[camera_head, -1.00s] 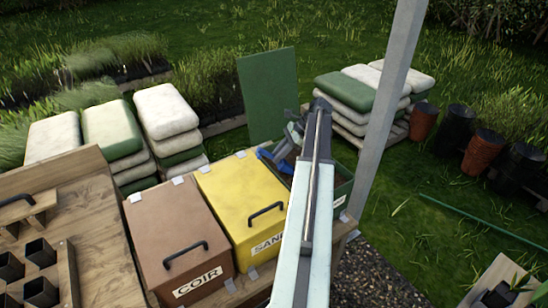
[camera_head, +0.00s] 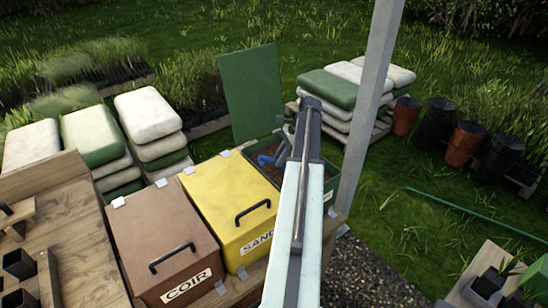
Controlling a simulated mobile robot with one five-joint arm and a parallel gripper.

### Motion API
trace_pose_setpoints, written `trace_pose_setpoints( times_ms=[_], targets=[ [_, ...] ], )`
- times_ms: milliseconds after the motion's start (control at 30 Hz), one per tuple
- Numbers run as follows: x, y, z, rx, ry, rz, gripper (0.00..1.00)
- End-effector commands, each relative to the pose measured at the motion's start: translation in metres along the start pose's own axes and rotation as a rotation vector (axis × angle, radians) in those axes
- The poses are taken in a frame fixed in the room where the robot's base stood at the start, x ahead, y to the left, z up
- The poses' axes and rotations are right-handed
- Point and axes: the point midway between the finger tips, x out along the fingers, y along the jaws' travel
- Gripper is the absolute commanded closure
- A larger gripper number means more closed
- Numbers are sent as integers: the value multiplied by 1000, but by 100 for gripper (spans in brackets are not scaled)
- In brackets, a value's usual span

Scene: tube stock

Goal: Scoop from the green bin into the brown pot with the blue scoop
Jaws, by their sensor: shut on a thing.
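The green bin (camera_head: 331,190) stands open at the right end of the bin row, with brown material inside. The blue scoop (camera_head: 266,160) shows in part at the bin's left side, over or against the material; I cannot tell how deep it sits. My gripper (camera_head: 284,146) is at the bin, largely hidden behind my arm, and is shut on the scoop. Whether the scoop holds material cannot be seen. Reddish-brown pots (camera_head: 467,147) stand at the far right among black ones; I cannot tell whether one of them is the task's brown pot.
A yellow SAND bin (camera_head: 228,197) and a brown COIR bin (camera_head: 160,235) stand left of the green bin, lids shut. A green panel (camera_head: 252,94) stands upright behind. A grey post (camera_head: 371,105) rises close to the right. Small black pots (camera_head: 485,287) sit at lower right.

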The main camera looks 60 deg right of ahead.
Motion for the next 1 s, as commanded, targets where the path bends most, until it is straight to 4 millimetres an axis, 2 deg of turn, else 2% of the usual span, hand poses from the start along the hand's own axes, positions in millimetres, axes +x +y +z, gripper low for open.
trace_pose_setpoints(
  times_ms=[67, 400, 1000],
  targets=[
    [-2, 0, -5, -1, 33, 1, 100],
    [-14, 1, -4, -2, 291, 1, 100],
    [-47, 1, 31, 0, 365, 1, 100]
  ],
)
